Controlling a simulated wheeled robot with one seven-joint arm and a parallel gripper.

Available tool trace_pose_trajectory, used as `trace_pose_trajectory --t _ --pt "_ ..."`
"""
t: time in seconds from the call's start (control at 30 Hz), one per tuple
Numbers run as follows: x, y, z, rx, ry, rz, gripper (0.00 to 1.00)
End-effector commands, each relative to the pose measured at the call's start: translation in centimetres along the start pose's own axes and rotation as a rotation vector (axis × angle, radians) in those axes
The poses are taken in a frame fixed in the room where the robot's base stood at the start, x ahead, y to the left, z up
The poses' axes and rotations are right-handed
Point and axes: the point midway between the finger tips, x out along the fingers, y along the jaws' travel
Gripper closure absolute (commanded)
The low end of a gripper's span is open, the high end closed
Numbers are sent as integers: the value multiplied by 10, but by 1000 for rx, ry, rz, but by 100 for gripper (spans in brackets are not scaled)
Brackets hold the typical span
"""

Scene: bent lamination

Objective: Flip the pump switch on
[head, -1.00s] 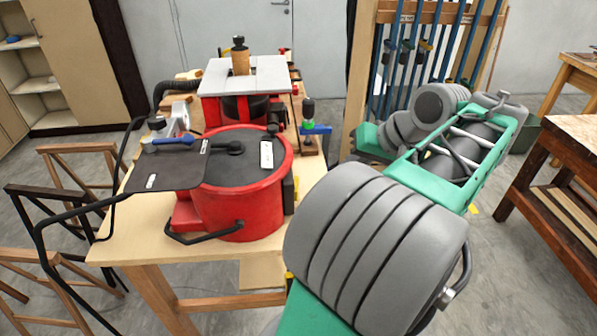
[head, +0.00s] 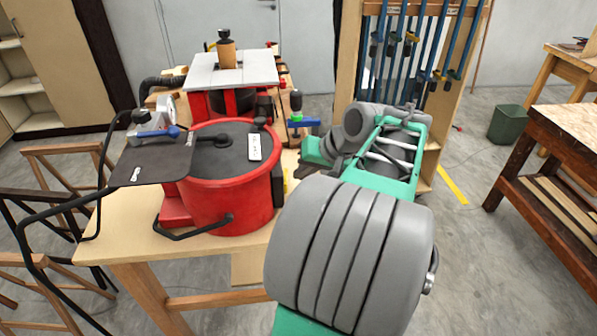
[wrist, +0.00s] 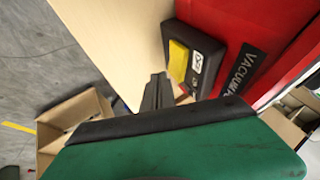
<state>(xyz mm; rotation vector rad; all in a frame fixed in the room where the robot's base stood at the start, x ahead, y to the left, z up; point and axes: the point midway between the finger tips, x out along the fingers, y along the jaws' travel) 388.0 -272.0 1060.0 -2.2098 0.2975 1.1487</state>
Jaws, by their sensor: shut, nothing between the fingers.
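The pump is a red round vessel (head: 228,195) with a dark lid, standing on the wooden bench in the head view. A black switch box (head: 278,186) sits on its right side. In the wrist view the switch box (wrist: 207,45) carries a yellow rocker switch (wrist: 179,61) and a white label, beside a black "VACUUM" plate (wrist: 245,68) on the red wall. My gripper (wrist: 158,79) is shut and empty, its fingertips just below and left of the yellow rocker. I cannot tell whether they touch it. My arm hides the fingertips in the head view.
The wooden bench (head: 130,235) has a router table (head: 232,68) behind the pump and a blue clamp (head: 302,122) to its right. A dark flat sheet (head: 153,163) and a black hose lie left. A clamp rack and another bench (head: 570,125) stand to the right.

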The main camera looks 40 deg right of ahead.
Motion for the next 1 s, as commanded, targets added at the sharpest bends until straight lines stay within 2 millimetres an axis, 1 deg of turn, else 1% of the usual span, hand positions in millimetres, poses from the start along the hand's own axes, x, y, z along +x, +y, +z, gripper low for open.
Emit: trace_pose_trajectory --t 0.03,0.13,0.47,0.67,0.73,1.0 --pt "2 -5 0 -1 -2 -1 100" --pt "5 -8 0 1 0 0 100" --pt "5 -9 0 -1 -2 -2 100" --pt "7 -18 -4 -74 -45 -43 100" --pt "9 -16 -2 -71 -40 -38 100" --pt "7 -15 1 -69 -39 -38 100"
